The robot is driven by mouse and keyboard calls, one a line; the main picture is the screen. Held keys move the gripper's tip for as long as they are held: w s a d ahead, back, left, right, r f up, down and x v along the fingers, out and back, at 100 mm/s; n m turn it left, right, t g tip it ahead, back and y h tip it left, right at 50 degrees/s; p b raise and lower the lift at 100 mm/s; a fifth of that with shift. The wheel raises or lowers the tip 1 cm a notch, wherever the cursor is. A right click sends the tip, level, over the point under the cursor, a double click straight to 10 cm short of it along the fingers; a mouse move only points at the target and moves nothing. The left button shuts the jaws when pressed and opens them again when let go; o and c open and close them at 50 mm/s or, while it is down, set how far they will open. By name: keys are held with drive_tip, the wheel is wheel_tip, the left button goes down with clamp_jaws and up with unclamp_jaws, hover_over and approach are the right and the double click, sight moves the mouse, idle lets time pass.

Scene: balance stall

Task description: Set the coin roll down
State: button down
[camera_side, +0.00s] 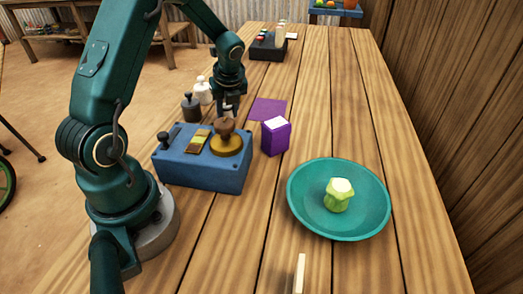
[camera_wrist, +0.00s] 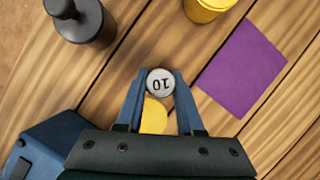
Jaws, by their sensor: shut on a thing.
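My gripper (camera_side: 228,107) is just behind the blue box in the side view, pointing down. In the wrist view its two fingers (camera_wrist: 160,90) are shut on the coin roll (camera_wrist: 160,80). The roll's round grey end, marked 10, faces the wrist camera. The rest of the roll is hidden below that end, so I cannot tell whether its base touches anything. In the side view I cannot make out the roll clearly. A flat purple mat (camera_wrist: 242,66) lies bare to the right of the fingers; the side view shows it too (camera_side: 267,109).
A dark weight (camera_wrist: 80,22) and white weight (camera_side: 202,92) stand left.

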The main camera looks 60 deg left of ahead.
drive_tip(key=c, duration=0.5)
unclamp_jaws()
drive_tip(key=shift+f, duration=0.1)
drive_tip(key=shift+c, duration=0.2)
drive_tip(key=v, duration=1.2)
drive_tip(key=s+d+r+n+t, duration=0.1)
drive_tip(key=s+d+n, duration=0.1)
drive_tip(key=d+n, duration=0.2)
drive_tip(key=s+d+r+n+t+h, duration=0.1)
drive_tip(key=s+d+r+n, duration=0.1)
drive_tip(key=d+n, duration=0.2)
drive_tip(key=s+d+r+n+t+h, duration=0.1)
drive_tip(key=s+d+n, duration=0.2)
drive_tip(key=d+n, duration=0.2)
drive_tip(key=shift+d+r, duration=0.2)
drive_tip(key=shift+r, duration=0.1)
drive_tip(key=s+d+n+t+h, duration=0.1)
drive_tip(key=s+d+n+h, duration=0.1)
drive_tip(key=s+d+n, duration=0.3)
drive_tip(key=f+n, duration=0.1)
drive_tip(key=n, duration=0.1)
drive_tip(key=shift+n+t, duration=0.3)
drive_tip(key=shift+d, duration=0.1)
